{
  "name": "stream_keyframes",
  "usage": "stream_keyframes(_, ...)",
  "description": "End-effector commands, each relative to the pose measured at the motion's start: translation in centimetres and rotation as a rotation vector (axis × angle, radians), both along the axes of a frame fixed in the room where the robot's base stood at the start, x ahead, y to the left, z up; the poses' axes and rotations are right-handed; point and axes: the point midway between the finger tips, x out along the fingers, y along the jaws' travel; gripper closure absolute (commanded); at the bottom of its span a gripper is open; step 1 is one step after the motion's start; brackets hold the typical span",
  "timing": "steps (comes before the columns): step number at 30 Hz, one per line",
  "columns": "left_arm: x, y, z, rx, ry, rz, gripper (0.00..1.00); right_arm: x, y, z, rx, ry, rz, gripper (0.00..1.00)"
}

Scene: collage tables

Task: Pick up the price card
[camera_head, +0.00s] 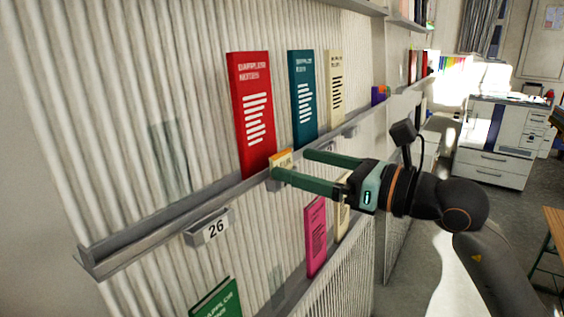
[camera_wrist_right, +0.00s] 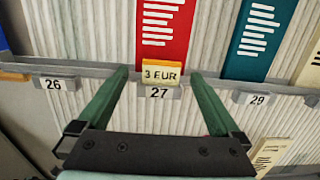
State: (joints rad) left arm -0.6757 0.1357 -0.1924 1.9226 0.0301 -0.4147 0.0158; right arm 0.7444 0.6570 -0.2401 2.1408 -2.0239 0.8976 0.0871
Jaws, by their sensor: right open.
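The price card (camera_wrist_right: 161,72) is a small yellow-orange card reading "3 EUR". It stands on the shelf ledge above the "27" label, in front of a red booklet (camera_wrist_right: 166,30). In the head view the card (camera_head: 281,158) shows small, partly hidden by my gripper. My right gripper (camera_head: 290,164) is open, its green fingers reaching toward the ledge. In the right wrist view the fingers (camera_wrist_right: 160,72) are on either side of the card, with gaps to both. My left gripper is not in view.
A teal booklet (camera_head: 303,98) and a cream booklet (camera_head: 335,88) stand right of the red one. The ledge (camera_head: 150,232) carries number labels such as "26" (camera_head: 215,229). A pink booklet (camera_head: 316,237) stands on the lower shelf. A white printer cabinet (camera_head: 500,140) stands farther back.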

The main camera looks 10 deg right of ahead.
Motion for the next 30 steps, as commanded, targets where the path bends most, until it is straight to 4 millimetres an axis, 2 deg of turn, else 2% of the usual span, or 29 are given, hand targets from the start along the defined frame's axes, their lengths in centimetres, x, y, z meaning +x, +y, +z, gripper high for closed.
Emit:
stream_keyframes(4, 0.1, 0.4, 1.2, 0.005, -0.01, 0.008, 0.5, 1.8, 1.6, 0.9, 0.004, 0.001, 0.003, 0.0)
stream_keyframes(8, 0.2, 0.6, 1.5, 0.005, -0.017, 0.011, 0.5, 3.0, 2.7, 0.7, 0.003, 0.0, 0.002, 0.0)
stream_keyframes(17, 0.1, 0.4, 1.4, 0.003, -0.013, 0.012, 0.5, 3.4, 3.0, 0.4, 0.001, 0.001, 0.001, 0.0)
stream_keyframes(30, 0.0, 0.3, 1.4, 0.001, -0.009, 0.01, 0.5, 3.3, 3.0, 0.4, 0.001, 0.001, 0.001, 0.48)
